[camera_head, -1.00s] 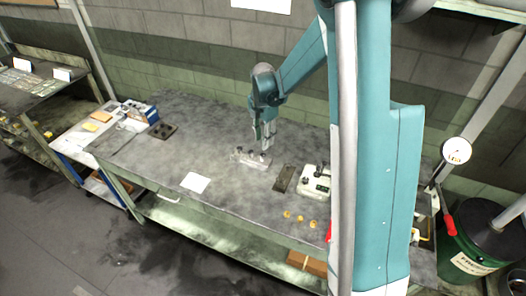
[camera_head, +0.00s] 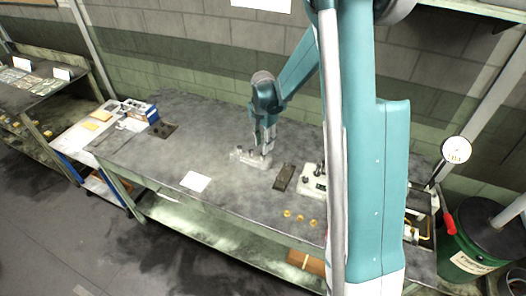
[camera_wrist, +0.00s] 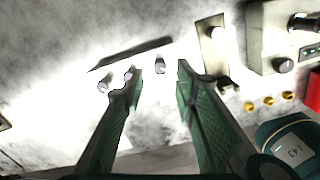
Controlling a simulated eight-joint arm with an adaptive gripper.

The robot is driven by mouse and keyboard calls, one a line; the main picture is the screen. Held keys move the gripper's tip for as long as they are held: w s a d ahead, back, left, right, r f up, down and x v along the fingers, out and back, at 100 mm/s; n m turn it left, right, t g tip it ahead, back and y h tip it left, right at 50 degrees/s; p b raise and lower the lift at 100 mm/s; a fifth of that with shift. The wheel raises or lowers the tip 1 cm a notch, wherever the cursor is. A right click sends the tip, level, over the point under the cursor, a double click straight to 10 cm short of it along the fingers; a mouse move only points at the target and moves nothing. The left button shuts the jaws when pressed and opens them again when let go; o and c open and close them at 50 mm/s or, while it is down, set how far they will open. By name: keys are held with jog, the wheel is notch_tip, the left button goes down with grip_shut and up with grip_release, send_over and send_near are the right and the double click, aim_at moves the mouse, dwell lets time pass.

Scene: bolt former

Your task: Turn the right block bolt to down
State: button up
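The pale block (camera_head: 247,160) with small upright bolts stands on the workbench. In the head view, my gripper (camera_head: 267,150) is at its right end and hides the right bolt. In the wrist view, the left bolt (camera_wrist: 103,85) and middle bolt (camera_wrist: 130,73) are left of the gap between my fingers, the middle one close to the left fingertip. The right bolt (camera_wrist: 160,66) shows between the fingertips of my gripper (camera_wrist: 159,72), with visible space on both sides. My gripper is open. Glare washes out the block, so how the right bolt is turned cannot be told.
A dark flat plate (camera_head: 284,177) lies right of the block, then a white device (camera_head: 312,182) with knobs. Several yellow buttons (camera_head: 300,219) sit near the front edge. A white sheet (camera_head: 196,181) lies left on the workbench (camera_head: 160,165). The bench between is clear.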

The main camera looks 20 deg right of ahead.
jog(key=shift+f, duration=2.3)
jog(key=c, duration=0.9)
